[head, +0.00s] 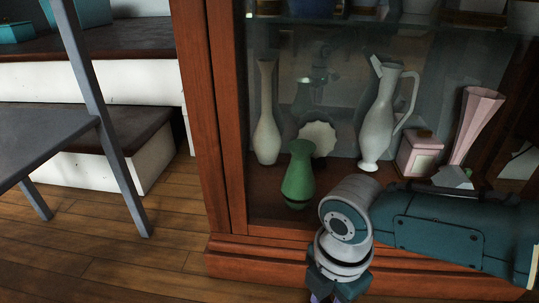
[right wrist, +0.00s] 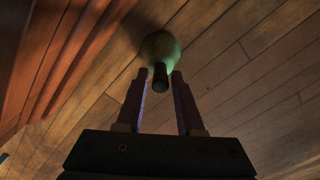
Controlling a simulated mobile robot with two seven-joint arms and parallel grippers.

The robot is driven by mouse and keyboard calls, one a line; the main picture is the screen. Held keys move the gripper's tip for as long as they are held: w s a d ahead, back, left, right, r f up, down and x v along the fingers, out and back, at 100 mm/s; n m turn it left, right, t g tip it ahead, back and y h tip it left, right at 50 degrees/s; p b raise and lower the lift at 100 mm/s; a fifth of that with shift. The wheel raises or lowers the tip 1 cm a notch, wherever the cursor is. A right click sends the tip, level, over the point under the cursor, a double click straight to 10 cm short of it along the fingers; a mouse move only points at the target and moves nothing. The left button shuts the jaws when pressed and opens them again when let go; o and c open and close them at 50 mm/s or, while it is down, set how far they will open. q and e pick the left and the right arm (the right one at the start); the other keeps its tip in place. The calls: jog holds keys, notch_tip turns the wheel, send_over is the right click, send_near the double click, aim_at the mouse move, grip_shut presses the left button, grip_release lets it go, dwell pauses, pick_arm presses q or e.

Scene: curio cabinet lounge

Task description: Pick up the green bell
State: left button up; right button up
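The green bell (right wrist: 161,47) shows in the right wrist view as a round green body with a short dark handle pointing toward the camera. It appears to stand on the wooden floor beside the cabinet base. My right gripper (right wrist: 160,74) is open, with one finger on each side of the handle and a visible gap on both sides. I cannot tell how far the fingertips reach along the handle. In the head view my right gripper (head: 322,297) is cut off at the bottom edge, and the bell is not visible. My left gripper is not in view.
A wooden cabinet (head: 222,150) stands close to my right arm. Inside are a green vase (head: 298,180), a white vase (head: 267,140), a white pitcher (head: 379,125), a pink box (head: 420,155) and a pink vase (head: 474,125).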

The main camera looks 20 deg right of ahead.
grip_shut()
dwell(1.0)
